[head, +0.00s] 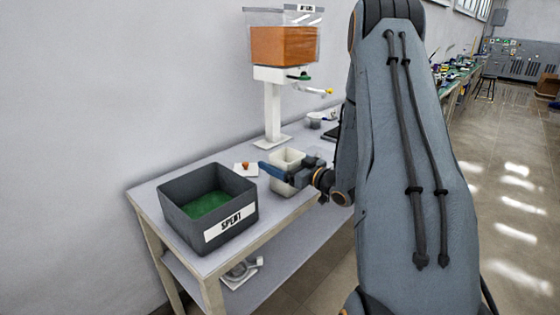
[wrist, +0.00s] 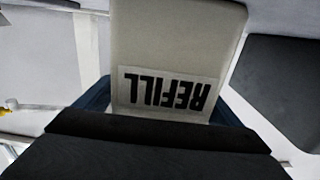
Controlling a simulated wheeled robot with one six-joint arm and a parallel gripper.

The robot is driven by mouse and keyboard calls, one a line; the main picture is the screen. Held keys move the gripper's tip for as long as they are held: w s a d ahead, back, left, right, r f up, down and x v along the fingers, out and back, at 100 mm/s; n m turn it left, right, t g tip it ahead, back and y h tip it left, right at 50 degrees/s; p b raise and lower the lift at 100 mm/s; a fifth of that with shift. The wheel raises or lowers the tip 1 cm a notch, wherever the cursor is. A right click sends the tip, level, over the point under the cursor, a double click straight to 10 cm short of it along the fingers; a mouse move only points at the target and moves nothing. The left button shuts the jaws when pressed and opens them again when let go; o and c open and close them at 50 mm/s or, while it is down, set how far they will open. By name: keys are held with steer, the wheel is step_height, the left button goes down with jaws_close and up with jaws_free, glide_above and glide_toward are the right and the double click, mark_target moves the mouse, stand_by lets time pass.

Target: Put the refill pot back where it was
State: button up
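The refill pot (head: 288,157) is a cream, open-topped pot. It stands upright by the front edge of the table in the head view. Its REFILL label reads upside down in the wrist view, where the pot (wrist: 180,45) fills the middle. My gripper (head: 272,170) reaches it from the right, with a blue finger across its near side. In the wrist view my gripper (wrist: 165,105) has a blue finger against each side of the pot and looks shut on it. I cannot tell whether the pot's base touches the table.
A dark grey SPENT crate (head: 178,197) with green contents stands left of the pot. A dispenser with an orange-filled hopper (head: 284,45) and yellow-tipped tap (head: 328,91) stands behind. A white card (head: 240,169) with an orange knob lies between. Small cups (head: 315,121) sit at the back right.

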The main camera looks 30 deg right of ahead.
steer(key=shift+s+d+r, duration=0.1)
steer(key=shift+r, duration=0.05)
steer(key=v, duration=1.1)
steer(key=shift+s+b, duration=0.35)
steer(key=shift+b, duration=0.1)
steer(key=shift+d, duration=0.15)
